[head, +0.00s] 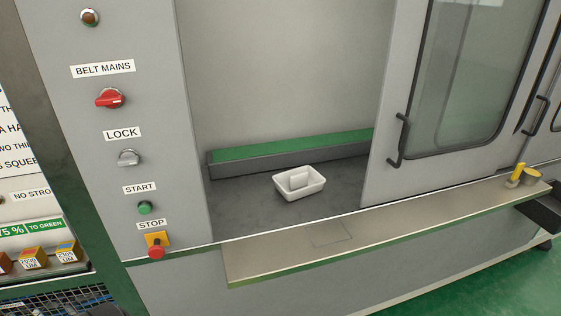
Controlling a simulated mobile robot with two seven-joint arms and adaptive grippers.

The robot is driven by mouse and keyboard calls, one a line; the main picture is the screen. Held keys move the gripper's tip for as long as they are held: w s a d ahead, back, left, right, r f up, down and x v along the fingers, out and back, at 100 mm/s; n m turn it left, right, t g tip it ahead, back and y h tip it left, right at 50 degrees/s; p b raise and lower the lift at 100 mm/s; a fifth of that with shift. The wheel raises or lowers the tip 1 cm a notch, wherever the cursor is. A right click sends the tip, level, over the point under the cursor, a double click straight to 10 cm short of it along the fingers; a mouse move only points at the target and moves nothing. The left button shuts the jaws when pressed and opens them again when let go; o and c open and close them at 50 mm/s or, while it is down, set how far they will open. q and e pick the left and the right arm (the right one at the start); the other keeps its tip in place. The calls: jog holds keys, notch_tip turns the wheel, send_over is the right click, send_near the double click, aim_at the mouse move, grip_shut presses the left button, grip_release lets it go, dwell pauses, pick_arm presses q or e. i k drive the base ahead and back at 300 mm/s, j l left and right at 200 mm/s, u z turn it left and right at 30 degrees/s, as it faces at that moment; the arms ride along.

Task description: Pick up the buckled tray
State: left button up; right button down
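A small white tray (299,187) sits on the dark floor inside the open bay of the machine, in front of the green belt. It has raised walls and a lighter raised patch inside; I cannot tell from here exactly how it is buckled. Nothing touches it from above. Neither of my grippers shows in the head view.
The green belt (290,146) runs behind the tray. A sliding door (465,75) with a black handle (400,140) stands right of the opening. The control panel with a red switch (110,98) is on the left. A metal ledge (380,228) runs along the front.

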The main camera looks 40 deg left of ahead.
aim_at(293, 184)
jog(key=u, duration=1.15)
jog(key=l+u, duration=0.3)
jog(key=l, duration=0.6)
